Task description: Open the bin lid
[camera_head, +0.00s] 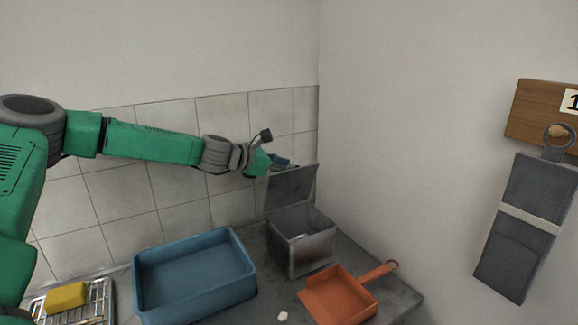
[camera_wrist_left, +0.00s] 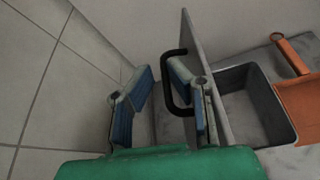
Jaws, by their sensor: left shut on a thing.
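The grey metal bin (camera_head: 303,245) stands at the back of the counter near the corner, and its inside shows. Its lid (camera_head: 291,190) is raised, standing close to upright at the bin's back edge. In the left wrist view the lid (camera_wrist_left: 207,75) is seen nearly edge-on, with a black handle (camera_wrist_left: 168,82) on its outer face and the open bin (camera_wrist_left: 262,110) to the right. My left gripper (camera_head: 281,161) is at the lid's top. Its blue-padded fingers (camera_wrist_left: 160,85) lie either side of the handle, the right finger reaching through the loop. My right gripper is out of view.
A blue tub (camera_head: 195,270) stands left of the bin. An orange dustpan (camera_head: 338,298) lies in front of it, by a small white piece (camera_head: 283,316). A yellow sponge (camera_head: 66,298) sits on a wire rack. Walls close off the corner behind and right.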

